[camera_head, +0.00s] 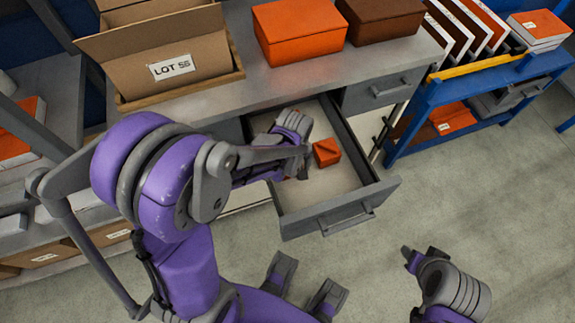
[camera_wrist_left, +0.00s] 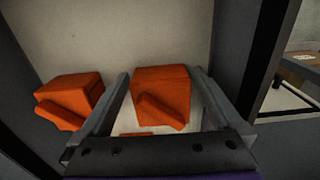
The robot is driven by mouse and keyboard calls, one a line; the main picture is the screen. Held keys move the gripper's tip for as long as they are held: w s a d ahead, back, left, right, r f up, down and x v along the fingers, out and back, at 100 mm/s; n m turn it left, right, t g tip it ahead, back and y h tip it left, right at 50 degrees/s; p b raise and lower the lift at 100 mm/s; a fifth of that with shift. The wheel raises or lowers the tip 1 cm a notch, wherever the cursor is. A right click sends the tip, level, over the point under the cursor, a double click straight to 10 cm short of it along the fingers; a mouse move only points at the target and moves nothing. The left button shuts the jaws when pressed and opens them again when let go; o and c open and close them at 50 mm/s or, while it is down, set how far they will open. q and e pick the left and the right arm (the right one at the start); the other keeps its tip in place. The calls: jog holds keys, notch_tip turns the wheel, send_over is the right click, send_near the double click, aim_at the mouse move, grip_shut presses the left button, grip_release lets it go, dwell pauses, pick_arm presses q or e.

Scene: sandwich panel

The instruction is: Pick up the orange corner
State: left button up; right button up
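An orange corner (camera_head: 326,152), a small block with a raised ridge, lies in the open grey drawer (camera_head: 333,212). My left gripper (camera_head: 303,160) reaches into the drawer just left of it. The left wrist view shows two such orange pieces. One orange piece (camera_wrist_left: 162,92) sits between the spread fingers of my left gripper (camera_wrist_left: 165,100), with gaps beside it. Another orange piece (camera_wrist_left: 70,98) lies outside the left finger. Only one shows in the head view; my arm hides part of the drawer. My right gripper (camera_head: 422,256) is low at the right, empty, its opening unclear.
The drawer walls stand close around my left gripper. On the bench above are a cardboard box marked LOT (camera_head: 165,60), an orange box (camera_head: 299,30) and a brown box (camera_head: 380,17). A blue rack (camera_head: 430,110) stands right. The floor at right is clear.

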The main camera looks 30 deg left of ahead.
pick_arm(q)
jog(key=c, duration=1)
